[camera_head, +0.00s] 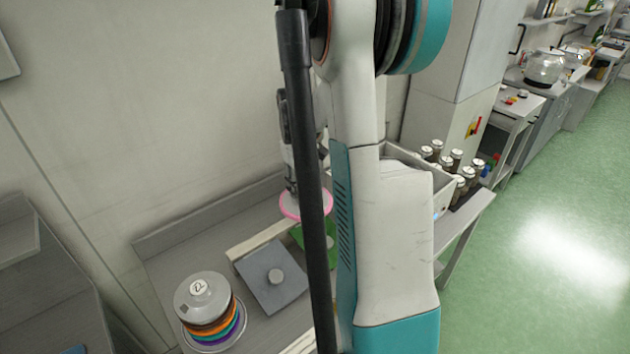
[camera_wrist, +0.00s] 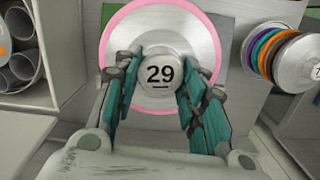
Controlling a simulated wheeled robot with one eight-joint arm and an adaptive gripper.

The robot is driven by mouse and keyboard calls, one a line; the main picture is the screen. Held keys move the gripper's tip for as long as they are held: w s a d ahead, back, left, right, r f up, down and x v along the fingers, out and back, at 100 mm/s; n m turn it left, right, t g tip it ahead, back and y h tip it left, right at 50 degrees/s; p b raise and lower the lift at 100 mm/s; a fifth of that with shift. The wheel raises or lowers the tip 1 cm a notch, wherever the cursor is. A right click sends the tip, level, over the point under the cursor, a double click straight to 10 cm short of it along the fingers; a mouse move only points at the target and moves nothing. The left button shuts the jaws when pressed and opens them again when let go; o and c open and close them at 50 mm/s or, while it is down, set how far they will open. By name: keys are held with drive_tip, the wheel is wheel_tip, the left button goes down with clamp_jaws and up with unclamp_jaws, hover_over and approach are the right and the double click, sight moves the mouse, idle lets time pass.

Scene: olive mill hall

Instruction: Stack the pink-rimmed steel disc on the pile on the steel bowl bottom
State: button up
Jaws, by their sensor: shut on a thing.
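The pink-rimmed steel disc (camera_wrist: 197,48) has a central knob marked 29, and my gripper (camera_wrist: 160,90) is shut on that knob. In the head view the disc (camera_head: 291,205) hangs below my gripper (camera_head: 292,186), partly hidden by my arm, and seems to be above a green board. The pile (camera_head: 203,298) stands at the lower left, clear of the disc: a steel-topped disc with a marked knob over orange, teal and purple rims. The steel bowl bottom (camera_head: 236,342) shows as a rim beneath it. The pile also shows at the right of the wrist view (camera_wrist: 285,55).
A grey square plate (camera_head: 258,268) with a round knob lies between the pile and the green board (camera_head: 330,248). A box with several dark jars (camera_head: 457,158) stands on the bench right of my arm. A wall runs behind the bench.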

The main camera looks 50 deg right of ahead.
drive_tip(key=w+a+f+n, duration=0.1)
drive_tip(key=w+a, duration=0.1)
drive_tip(key=a, duration=0.9)
drive_tip(key=w+a+f+n, duration=0.1)
drive_tip(key=w+a, duration=0.1)
drive_tip(key=a, duration=1)
drive_tip(key=w+a+f+n, duration=0.1)
drive_tip(key=w+a, duration=0.1)
drive_tip(key=a, duration=0.9)
drive_tip(key=shift+w+a+f, duration=0.2)
drive_tip(key=shift+w+f, duration=0.15)
drive_tip(key=shift+w, duration=0.05)
drive_tip(key=shift+f+b, duration=0.4)
drive_tip(key=shift+f, duration=0.35)
drive_tip(key=shift+f+n+h+b, duration=0.3)
drive_tip(key=shift+n+b, duration=0.3)
drive_tip(key=shift+n, duration=0.5)
drive_tip(key=shift+f+b, duration=1.3)
drive_tip(key=shift+f, duration=0.45)
drive_tip(key=o, duration=0.8)
drive_tip(key=shift+c, duration=0.2)
